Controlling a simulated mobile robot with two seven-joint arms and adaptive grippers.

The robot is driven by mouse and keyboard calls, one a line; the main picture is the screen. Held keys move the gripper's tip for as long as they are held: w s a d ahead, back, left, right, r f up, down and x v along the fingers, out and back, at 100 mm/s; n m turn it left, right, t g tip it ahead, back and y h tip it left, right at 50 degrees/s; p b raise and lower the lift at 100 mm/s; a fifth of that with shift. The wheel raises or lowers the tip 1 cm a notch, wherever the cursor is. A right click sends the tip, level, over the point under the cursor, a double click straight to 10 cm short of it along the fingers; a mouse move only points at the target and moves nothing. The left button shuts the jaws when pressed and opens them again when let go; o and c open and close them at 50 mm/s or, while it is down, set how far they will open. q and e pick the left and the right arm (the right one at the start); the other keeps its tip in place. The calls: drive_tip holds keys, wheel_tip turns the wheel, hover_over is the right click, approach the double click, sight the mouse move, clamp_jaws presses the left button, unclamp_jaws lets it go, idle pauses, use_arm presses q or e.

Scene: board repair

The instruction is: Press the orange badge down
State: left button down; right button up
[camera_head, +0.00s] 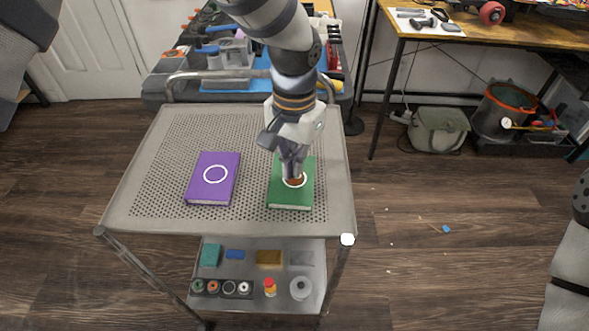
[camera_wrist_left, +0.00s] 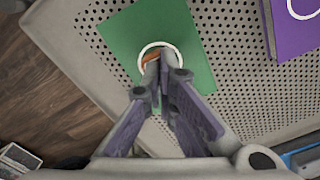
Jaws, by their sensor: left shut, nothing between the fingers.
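A green board (camera_head: 291,197) with a white ring lies on the right part of the perforated cart top. The orange badge (camera_head: 294,181) sits inside that ring, partly hidden by my left gripper (camera_head: 292,172). In the left wrist view a sliver of the badge (camera_wrist_left: 151,58) shows at the left of the fingertips. My left gripper (camera_wrist_left: 164,62) is shut and empty, pointing down with its tips over the ring. The tips look at or very close to the badge; I cannot tell whether they touch. My right gripper is not in view.
A purple board (camera_head: 201,186) with an empty white ring lies to the left on the cart top (camera_head: 160,140). The lower shelf (camera_head: 265,311) holds several small items. A cluttered workbench (camera_head: 545,32) stands at the back right.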

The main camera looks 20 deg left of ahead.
use_arm(q)
drive_tip(key=shift+f, duration=0.1)
wheel_tip(320, 180, up, 8)
drive_tip(key=p, duration=0.2)
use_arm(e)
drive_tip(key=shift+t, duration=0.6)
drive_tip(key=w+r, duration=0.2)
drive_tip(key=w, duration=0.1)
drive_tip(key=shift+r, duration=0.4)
